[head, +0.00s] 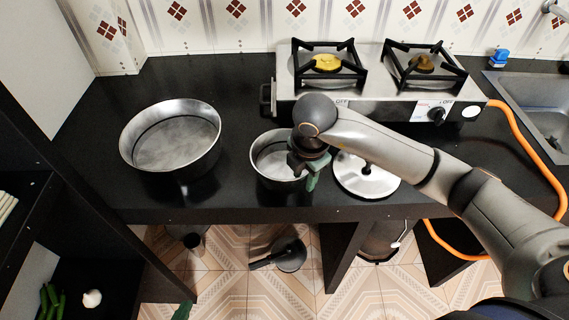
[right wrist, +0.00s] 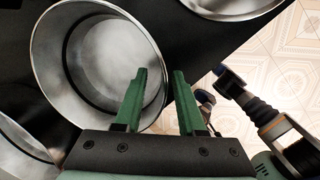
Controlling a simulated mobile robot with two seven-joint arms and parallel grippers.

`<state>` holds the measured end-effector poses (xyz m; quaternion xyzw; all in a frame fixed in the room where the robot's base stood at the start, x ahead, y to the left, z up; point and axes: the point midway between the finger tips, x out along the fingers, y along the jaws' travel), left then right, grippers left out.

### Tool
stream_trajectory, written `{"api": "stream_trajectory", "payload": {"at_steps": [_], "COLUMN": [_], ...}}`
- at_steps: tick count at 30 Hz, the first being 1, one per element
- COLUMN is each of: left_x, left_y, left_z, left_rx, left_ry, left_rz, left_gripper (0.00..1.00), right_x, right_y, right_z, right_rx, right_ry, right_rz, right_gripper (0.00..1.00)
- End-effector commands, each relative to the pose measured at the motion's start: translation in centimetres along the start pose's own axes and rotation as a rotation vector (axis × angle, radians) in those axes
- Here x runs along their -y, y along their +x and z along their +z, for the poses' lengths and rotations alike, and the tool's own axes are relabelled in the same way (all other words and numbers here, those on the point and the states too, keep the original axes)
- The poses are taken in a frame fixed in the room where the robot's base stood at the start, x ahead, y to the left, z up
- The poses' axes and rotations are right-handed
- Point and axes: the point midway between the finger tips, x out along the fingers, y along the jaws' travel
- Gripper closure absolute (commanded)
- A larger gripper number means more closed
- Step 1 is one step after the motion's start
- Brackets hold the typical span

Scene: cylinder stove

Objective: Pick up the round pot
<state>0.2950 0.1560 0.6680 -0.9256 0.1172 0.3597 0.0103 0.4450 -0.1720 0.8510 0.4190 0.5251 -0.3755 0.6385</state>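A small round metal pot (head: 270,165) stands on the black counter near its front edge, upright and empty. My right gripper (head: 311,178) hangs at its right front side, with the wrist hiding part of the pot. In the right wrist view my right gripper (right wrist: 161,76) is open. One green finger lies over the inside of the round pot (right wrist: 72,62), the other outside its wall, with the rim between them. Contact cannot be told. A green tip at the bottom edge of the head view seems to be my left gripper (head: 182,312); its opening does not show.
A larger round pan (head: 172,140) stands left of the pot. A lid (head: 366,180) lies close on its right. The two-burner stove (head: 375,95) is behind, with an orange hose (head: 530,140) and a sink (head: 535,105) at right. A pan (head: 290,255) shows below.

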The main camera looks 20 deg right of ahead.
Motion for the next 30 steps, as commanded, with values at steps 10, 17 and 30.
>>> {"api": "stream_trajectory", "payload": {"at_steps": [10,17,30], "left_x": [-0.03,-0.03,0.02], "left_y": [-0.19,-0.21,-0.08], "left_z": [0.59,0.67,0.35], "left_rx": [0.011,0.013,0.007], "left_ry": [-0.001,-0.002,0.000], "left_rz": [0.000,0.000,0.000], "left_gripper": [1.00,1.00,1.00], "right_x": [0.01,0.01,0.04], "right_y": [-0.06,-0.07,-0.05], "right_z": [0.01,0.01,-0.01], "right_rx": [0.000,0.000,0.000], "right_ry": [0.000,0.000,-0.001], "right_rz": [0.000,0.000,-0.001], "right_gripper": [0.88,1.00,1.00]}}
